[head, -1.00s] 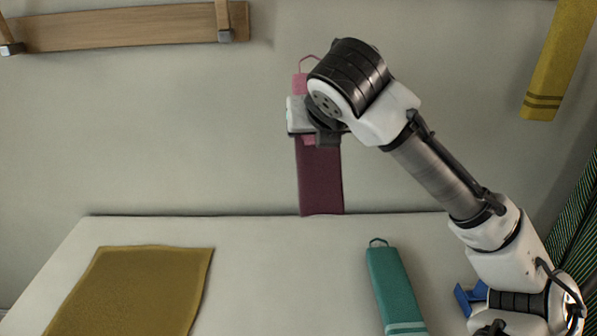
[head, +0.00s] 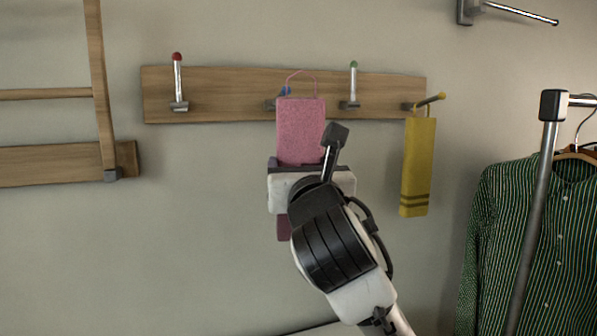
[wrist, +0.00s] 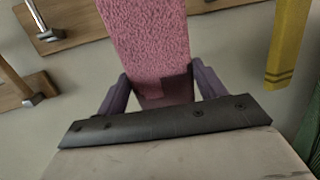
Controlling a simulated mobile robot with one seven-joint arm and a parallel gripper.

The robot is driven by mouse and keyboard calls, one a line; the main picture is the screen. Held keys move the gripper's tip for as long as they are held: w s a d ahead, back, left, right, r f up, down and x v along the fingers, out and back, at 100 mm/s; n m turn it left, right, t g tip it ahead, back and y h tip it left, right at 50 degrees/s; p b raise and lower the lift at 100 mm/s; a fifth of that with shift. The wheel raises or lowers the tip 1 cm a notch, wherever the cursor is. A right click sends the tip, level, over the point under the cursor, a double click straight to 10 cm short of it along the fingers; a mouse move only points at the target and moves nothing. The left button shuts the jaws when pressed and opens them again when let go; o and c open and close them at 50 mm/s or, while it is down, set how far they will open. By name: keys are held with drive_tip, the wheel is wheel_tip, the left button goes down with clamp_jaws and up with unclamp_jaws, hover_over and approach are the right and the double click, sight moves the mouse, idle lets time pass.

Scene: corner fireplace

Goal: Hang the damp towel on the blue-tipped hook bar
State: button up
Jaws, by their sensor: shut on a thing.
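The pink towel (head: 300,130) has a thin loop at its top and a darker lower end. My gripper (head: 311,168) is shut on it around its middle and holds it upright in front of the hook bar (head: 220,95). The wrist view shows the pink towel (wrist: 148,45) between the two fingers (wrist: 150,88). The blue tip (head: 285,91) of one hook shows beside the towel's loop. The rest of that hook is mostly hidden behind the towel. I cannot tell whether the loop is around the hook or only in front of it.
A red-tipped hook (head: 178,82) stands left on the bar and a green-tipped hook (head: 353,85) just right of the towel. A yellow towel (head: 418,165) hangs from the rightmost hook. A wooden rack (head: 60,160) is at left; a striped shirt (head: 540,230) hangs at right.

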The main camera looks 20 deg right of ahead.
drive_tip(key=w+f, duration=0.2)
drive_tip(key=w, duration=1.1)
drive_tip(key=shift+w+f, duration=0.25)
drive_tip(key=shift+f, duration=0.15)
idle(0.5)
drive_tip(key=shift+w, duration=0.1)
idle(0.7)
